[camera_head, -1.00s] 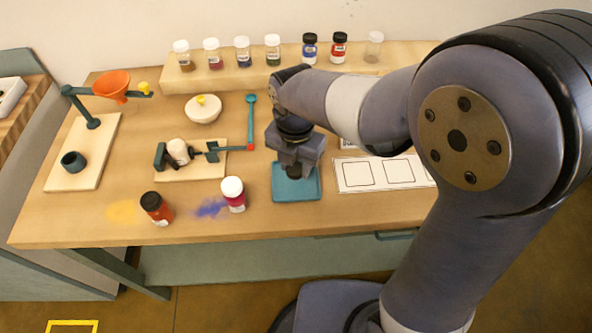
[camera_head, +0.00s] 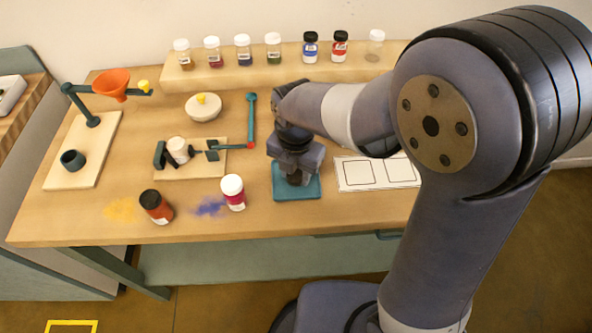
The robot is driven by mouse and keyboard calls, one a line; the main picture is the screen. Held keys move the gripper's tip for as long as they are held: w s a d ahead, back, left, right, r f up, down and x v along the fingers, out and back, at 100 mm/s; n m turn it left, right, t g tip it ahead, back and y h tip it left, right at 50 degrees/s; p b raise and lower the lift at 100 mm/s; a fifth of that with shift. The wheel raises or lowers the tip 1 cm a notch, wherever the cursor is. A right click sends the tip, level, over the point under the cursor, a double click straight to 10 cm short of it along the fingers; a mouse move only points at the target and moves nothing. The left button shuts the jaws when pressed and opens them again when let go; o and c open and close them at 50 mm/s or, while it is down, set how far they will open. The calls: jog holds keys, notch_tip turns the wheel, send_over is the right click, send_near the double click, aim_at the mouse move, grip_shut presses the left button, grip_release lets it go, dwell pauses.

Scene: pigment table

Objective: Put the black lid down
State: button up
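My gripper (camera_head: 295,176) points straight down over the small teal tray (camera_head: 312,192). A small dark round thing, seemingly the black lid (camera_head: 294,180), shows between its fingertips, low over the tray. The fingers look shut on it, though the gripper body hides much of it. Whether the lid touches the tray floor cannot be told. An orange-red jar (camera_head: 158,209) with a dark top stands left of the tray near the front edge.
A white-capped jar (camera_head: 233,196) stands close left of the tray, beside blue powder. A white card with printed squares (camera_head: 360,174) lies to the right. A teal spoon (camera_head: 251,120) lies behind. Several jars stand on the back shelf (camera_head: 225,77).

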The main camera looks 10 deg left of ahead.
aim_at(296, 176)
jog(key=o, duration=0.4)
jog(key=shift+s+f, duration=0.15)
jog(key=shift+f, duration=0.35)
jog(key=shift+d, duration=0.1)
notch_tip(296, 176, up, 14)
jog(key=shift+f+p, duration=0.15)
jog(key=shift+p, duration=0.65)
notch_tip(296, 176, down, 12)
jog(key=shift+f+b, duration=0.1)
jog(key=shift+b, duration=0.25)
jog(key=shift+f+b, duration=0.3)
jog(key=shift+f, duration=0.05)
